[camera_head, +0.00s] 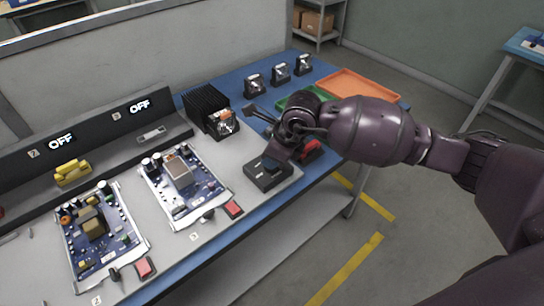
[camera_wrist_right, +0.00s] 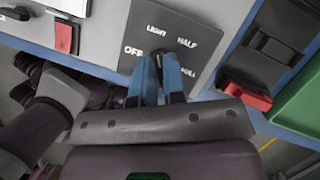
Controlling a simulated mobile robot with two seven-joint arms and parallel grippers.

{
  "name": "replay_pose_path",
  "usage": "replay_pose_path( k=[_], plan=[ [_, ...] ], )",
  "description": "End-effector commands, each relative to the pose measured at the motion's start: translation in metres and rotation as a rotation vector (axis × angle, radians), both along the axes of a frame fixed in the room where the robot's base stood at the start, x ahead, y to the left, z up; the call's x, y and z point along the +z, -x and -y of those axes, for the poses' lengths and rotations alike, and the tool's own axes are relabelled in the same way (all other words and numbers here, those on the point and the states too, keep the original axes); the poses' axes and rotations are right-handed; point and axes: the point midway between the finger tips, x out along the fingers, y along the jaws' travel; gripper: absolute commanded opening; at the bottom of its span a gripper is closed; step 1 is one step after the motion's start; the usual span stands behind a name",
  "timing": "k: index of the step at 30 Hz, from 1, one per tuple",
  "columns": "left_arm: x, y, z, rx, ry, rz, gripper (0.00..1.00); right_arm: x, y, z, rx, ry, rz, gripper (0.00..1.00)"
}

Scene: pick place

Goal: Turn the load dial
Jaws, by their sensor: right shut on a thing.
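The load dial's dark panel (camera_head: 262,178) sits at the right end of the grey work surface, near the table's front edge. In the right wrist view, the panel (camera_wrist_right: 205,20) shows the labels OFF, LIGHT, HALF and FULL. The small black dial (camera_wrist_right: 158,58) is between the blue fingertips. My right gripper (camera_wrist_right: 159,66) is shut on the dial; in the head view the gripper (camera_head: 276,157) comes down over the panel from the right. The fingers hide most of the dial, and I cannot tell where it points. My left gripper is not in view.
Two circuit boards (camera_head: 183,186) (camera_head: 100,232) lie left of the panel, with red switches (camera_head: 233,209) (camera_head: 145,267) at their front corners. A finned black unit (camera_head: 207,108) stands behind. A green tray (camera_wrist_right: 301,108) and an orange tray (camera_head: 358,88) are to the right. Displays read OFF.

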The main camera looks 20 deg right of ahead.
Motion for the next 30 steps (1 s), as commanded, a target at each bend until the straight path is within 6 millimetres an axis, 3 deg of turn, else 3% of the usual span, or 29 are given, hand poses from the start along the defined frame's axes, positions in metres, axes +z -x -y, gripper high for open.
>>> replay_pose_path(
  k=[2,3,7,19,30],
  plan=[
    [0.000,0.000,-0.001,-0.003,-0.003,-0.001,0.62,-0.003,0.001,0.000,0.002,0.001,-0.005,0.00],
    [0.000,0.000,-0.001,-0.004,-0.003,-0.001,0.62,-0.003,0.001,0.000,0.002,0.001,-0.005,0.15],
    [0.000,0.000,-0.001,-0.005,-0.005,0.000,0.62,-0.003,0.001,0.000,0.002,0.001,-0.005,0.35],
    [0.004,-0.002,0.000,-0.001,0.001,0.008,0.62,0.006,0.002,0.002,0.001,0.001,0.000,0.36],
    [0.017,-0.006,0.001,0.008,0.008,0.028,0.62,0.065,0.016,0.021,-0.001,0.003,0.002,0.36]
  ],
)
